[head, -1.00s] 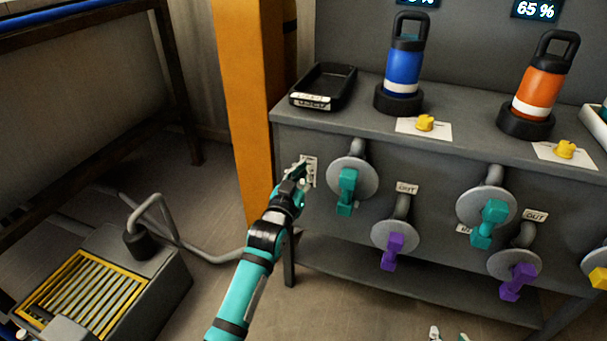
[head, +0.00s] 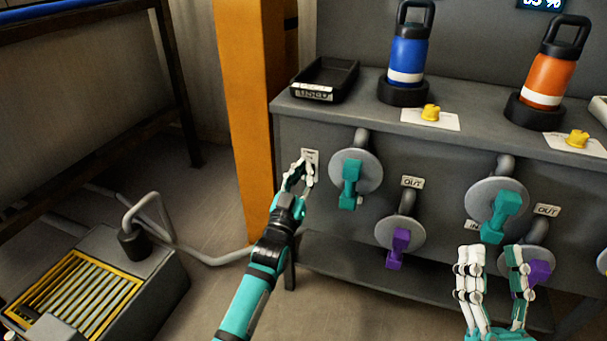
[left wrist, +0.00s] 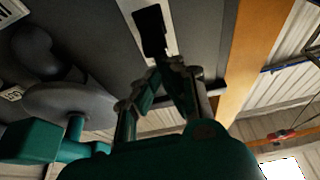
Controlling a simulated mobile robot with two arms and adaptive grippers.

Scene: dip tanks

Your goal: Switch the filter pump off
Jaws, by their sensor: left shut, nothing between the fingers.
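A small white switch plate (head: 310,155) is on the left end of the grey bench's front panel. In the left wrist view it carries a black switch (left wrist: 151,28); its on or off position cannot be told. My left gripper (head: 301,168) is shut and empty at the plate's lower edge. In the left wrist view its fingertips (left wrist: 166,66) are just below the black switch; whether they touch it is unclear. My right gripper (head: 491,252) is open and empty, in front of the bench at the lower right.
Teal valve handles (head: 350,184) and purple handles (head: 397,247) stick out of the panel right of the plate. An orange post (head: 243,110) stands left of the bench. A grey box with a yellow grille (head: 75,292) and hose is on the floor at lower left.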

